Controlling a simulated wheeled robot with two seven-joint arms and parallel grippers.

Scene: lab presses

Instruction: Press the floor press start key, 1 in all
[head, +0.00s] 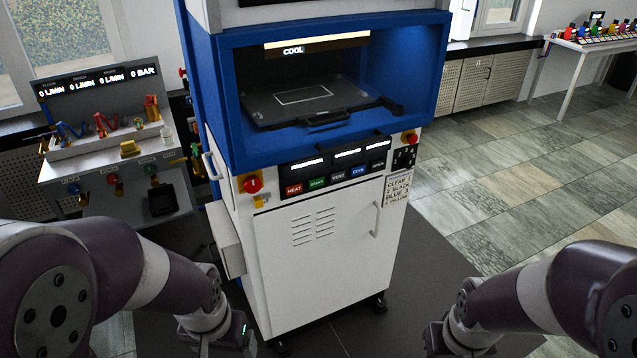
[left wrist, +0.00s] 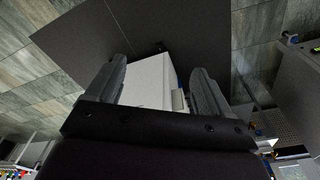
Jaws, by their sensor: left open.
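The floor press (head: 325,250) is a white cabinet with a blue-framed opening above it.
A red knob on yellow (head: 252,184) is left of the keys, and another red button (head: 410,138) is right. A taped note (head: 397,190) hangs below the panel's right end. A gas bench (head: 60,170) stands left. Tiled floor (head: 520,200) is free at right.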

